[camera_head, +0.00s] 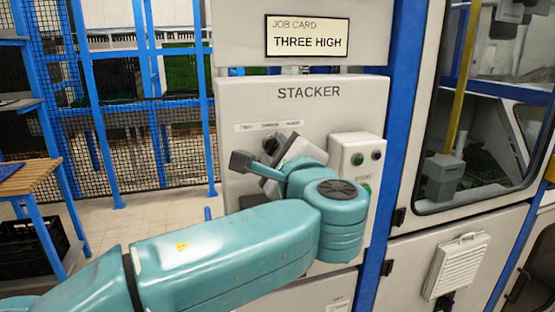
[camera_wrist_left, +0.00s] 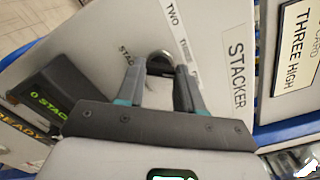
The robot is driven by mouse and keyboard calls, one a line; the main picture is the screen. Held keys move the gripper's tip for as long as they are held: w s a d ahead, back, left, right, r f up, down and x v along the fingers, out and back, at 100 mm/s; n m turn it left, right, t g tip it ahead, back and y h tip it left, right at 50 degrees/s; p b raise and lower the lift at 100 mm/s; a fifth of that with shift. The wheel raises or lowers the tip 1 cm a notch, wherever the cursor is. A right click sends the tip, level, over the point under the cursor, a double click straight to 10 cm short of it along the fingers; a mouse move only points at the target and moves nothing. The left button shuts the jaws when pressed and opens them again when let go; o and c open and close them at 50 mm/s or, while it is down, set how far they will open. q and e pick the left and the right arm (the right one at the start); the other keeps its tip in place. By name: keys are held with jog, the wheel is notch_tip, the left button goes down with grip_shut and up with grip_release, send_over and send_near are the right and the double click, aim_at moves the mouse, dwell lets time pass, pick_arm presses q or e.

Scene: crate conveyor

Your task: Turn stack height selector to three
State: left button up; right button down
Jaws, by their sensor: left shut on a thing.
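The stacker panel (camera_head: 235,105) is a pale face marked "STACKER", with a row of small labels (camera_head: 270,126) above the selector. The knob's pointing direction cannot be told. In the head view my gripper mostly hides it. A job card (camera_head: 306,36) above reads "THREE HIGH". My right gripper is not in view.
A pale button box (camera_head: 355,146) with green and dark buttons stands right of the selector, close to my left wrist. A blue post (camera_head: 398,110) and a windowed machine (camera_head: 425,225) lie further right. Blue mesh fencing (camera_head: 120,125) and a wooden table (camera_head: 30,178) are at left.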

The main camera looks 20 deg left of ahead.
pick_arm(q)
jog(key=n+b, duration=0.3)
jog(key=shift+f+n, duration=0.15)
jog(key=shift+n, duration=0.15)
jog(key=shift+n+b, duration=1.2)
jog(key=shift+n, duration=0.5)
jog(key=shift+r, duration=0.2)
jog(key=o, duration=1)
jog(key=shift+a, duration=0.1)
jog(key=shift+o, duration=0.2)
